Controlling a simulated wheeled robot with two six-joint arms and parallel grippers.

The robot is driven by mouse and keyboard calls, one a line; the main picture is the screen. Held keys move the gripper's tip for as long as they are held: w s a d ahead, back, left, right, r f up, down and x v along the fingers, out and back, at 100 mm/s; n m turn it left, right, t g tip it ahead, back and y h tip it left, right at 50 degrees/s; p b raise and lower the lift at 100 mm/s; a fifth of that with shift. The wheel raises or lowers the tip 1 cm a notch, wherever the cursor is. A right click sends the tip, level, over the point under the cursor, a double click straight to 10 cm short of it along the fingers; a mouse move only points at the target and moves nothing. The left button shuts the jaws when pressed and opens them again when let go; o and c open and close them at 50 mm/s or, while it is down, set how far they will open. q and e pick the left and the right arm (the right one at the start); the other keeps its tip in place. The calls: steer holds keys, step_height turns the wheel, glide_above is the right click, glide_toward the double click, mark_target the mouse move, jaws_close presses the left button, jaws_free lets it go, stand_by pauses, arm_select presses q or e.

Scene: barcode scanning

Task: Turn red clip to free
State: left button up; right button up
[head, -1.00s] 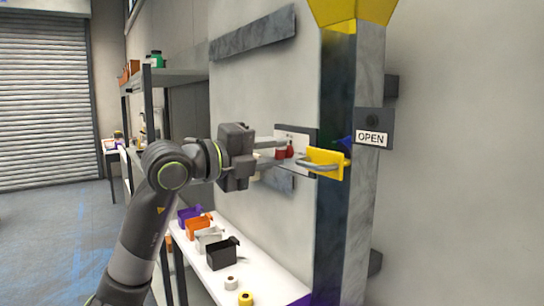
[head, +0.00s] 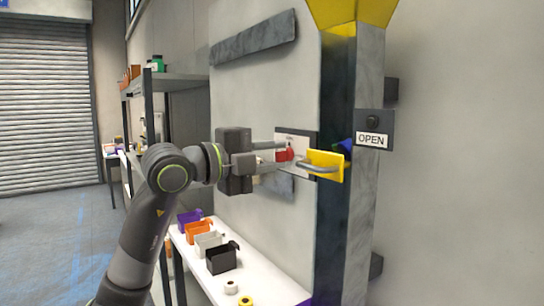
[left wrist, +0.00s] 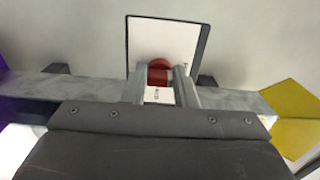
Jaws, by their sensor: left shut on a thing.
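The red clip (head: 290,152) is a small red piece at the pale panel (head: 299,135) on the wall, left of the pillar. My left gripper (head: 284,152) reaches it from the left and is shut on it. In the left wrist view, the red clip (left wrist: 158,74) shows between the two grey fingers (left wrist: 160,84), in front of the white, dark-edged panel (left wrist: 165,42). A small white label with dark print lies just below it. The fingers partly hide the clip, and I cannot tell its exact angle. My right gripper is not in view.
A yellow plate with a grey handle (head: 325,165) sticks out close right of the clip. A grey pillar (head: 362,210) bears an OPEN sign (head: 371,139). Below, a white bench (head: 262,282) holds several small bins and rolls. A shelf (head: 170,77) stands at the left.

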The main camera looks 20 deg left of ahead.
arm_select(q)
steer(key=o, duration=1)
steer(key=shift+s+a, duration=0.1)
steer(key=shift+a, duration=0.05)
steer(key=shift+b+v, duration=4.05)
steer(key=shift+v, duration=4.5)
steer(key=shift+f, duration=0.1)
